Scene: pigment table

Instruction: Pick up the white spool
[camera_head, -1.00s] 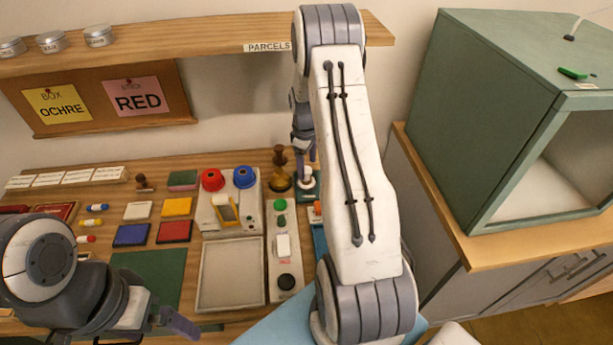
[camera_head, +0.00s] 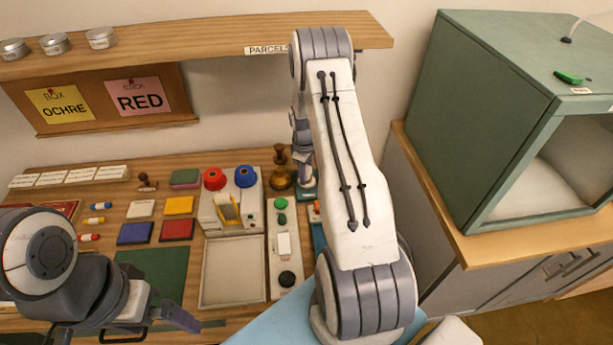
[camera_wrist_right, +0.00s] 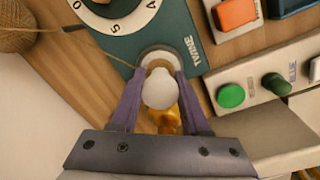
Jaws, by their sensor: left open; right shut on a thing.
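The white spool (camera_wrist_right: 160,90) is between the two fingers of my right gripper (camera_wrist_right: 161,74) in the right wrist view, and the fingers are shut on it. It is close to a pale ring on the dark green plate marked TWINE (camera_wrist_right: 150,30); I cannot tell whether it still touches it. In the head view my right gripper (camera_head: 304,165) is at the back of the table, partly behind my own arm. My left gripper (camera_head: 178,318) is at the lower left, open and empty, low in the view.
A brass object (camera_head: 281,180) stands just left of my right gripper. The switch panel with a green button (camera_wrist_right: 231,96) and an orange block (camera_wrist_right: 236,13) are close by. A ball of twine (camera_wrist_right: 15,28) is at the upper left. The empty tray (camera_head: 233,272) lies nearer.

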